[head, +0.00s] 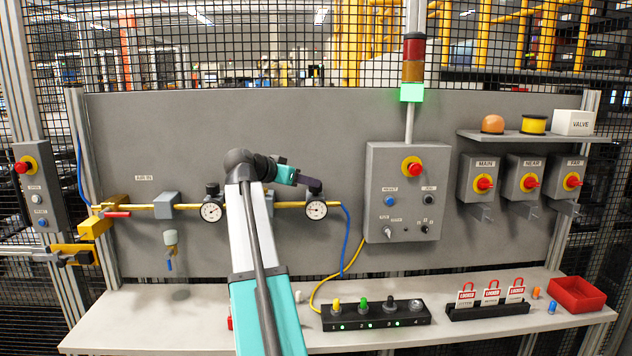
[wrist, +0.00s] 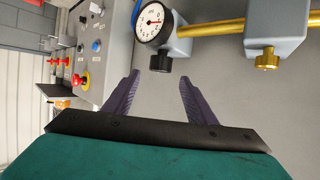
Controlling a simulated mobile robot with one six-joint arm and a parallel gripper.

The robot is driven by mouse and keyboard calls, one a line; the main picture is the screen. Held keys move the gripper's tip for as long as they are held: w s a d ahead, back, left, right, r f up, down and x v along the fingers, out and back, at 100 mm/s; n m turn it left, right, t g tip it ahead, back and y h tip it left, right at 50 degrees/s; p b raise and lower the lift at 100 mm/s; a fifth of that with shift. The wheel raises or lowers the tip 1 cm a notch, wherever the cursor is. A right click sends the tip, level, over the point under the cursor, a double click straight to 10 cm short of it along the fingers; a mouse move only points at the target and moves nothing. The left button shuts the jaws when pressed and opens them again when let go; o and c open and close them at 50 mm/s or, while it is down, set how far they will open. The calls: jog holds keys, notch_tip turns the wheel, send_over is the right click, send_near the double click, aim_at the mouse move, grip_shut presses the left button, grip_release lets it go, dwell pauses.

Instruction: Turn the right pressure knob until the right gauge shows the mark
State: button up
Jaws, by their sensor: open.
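The right gauge (head: 316,209) is a round white dial with a black rim on the yellow pipe. It also shows in the wrist view (wrist: 152,24), which is upside down relative to the head view. A short red needle shows there; its mark is too small to make out. The black right pressure knob (wrist: 160,62) sits beside this gauge. My gripper (wrist: 160,78) is open, its two purple fingers spread on either side of the knob's line, with the knob just beyond the tips.
The left gauge (head: 211,211) and its black knob stand left of my arm. A grey block with a brass knob (wrist: 267,60) is close by. A blue hose (head: 346,240) drops right of the right gauge. The grey control box (head: 405,220) stands further right.

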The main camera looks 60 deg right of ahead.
jog(key=shift+p+x, duration=0.95)
jog(key=shift+x, duration=2.65)
jog(key=c, duration=1)
jog(key=shift+c, duration=0.2)
